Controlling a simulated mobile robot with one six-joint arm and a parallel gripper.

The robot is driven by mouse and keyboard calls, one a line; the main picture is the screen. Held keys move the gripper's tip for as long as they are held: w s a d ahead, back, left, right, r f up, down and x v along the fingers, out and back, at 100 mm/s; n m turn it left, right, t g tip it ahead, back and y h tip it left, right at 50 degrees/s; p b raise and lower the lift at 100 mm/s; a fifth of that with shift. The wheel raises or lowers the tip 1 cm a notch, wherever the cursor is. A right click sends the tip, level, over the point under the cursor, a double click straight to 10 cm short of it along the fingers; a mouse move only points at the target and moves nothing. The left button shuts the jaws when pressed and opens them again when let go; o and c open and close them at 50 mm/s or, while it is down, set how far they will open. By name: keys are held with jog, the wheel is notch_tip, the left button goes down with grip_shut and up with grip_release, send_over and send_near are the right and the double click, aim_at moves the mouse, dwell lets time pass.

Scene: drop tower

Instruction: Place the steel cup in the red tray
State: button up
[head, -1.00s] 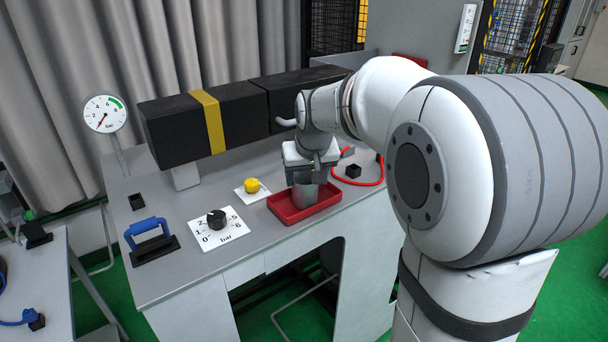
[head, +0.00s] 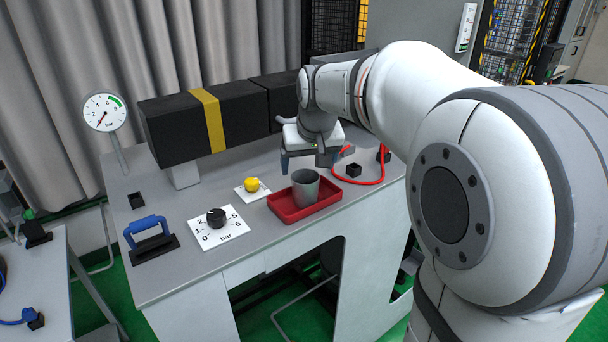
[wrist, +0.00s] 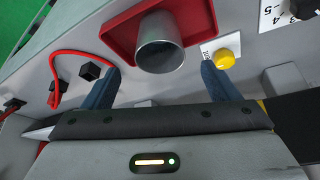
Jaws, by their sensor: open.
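The steel cup (head: 305,188) stands upright in the red tray (head: 333,194) on the grey bench. In the wrist view the cup (wrist: 160,45) shows its open mouth, with the red tray (wrist: 118,36) around it. My gripper (head: 310,162) is open and empty, above and just behind the cup in the head view. In the wrist view its two blue fingers (wrist: 158,82) are spread wide, apart from the cup, which sits beyond their tips. The cup's base is partly hidden by the tray's front rim.
A yellow button (head: 252,185) and a black dial (head: 216,218) are left of the tray. A blue handle (head: 148,232) stands at the bench's left. A red hose (head: 375,178) and small black block (head: 353,170) lie right of the tray. A long black box (head: 175,130) stands behind.

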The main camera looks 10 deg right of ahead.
jog(key=v, duration=0.7)
jog(key=s+f, duration=0.8)
jog(key=s, duration=0.2)
jog(key=s+f+g, duration=0.1)
jog(key=s+f, duration=0.7)
jog(key=s, duration=0.3)
jog(key=shift+s+a+g, duration=0.25)
jog(key=shift+s+g, duration=0.05)
jog(key=shift+w, duration=0.15)
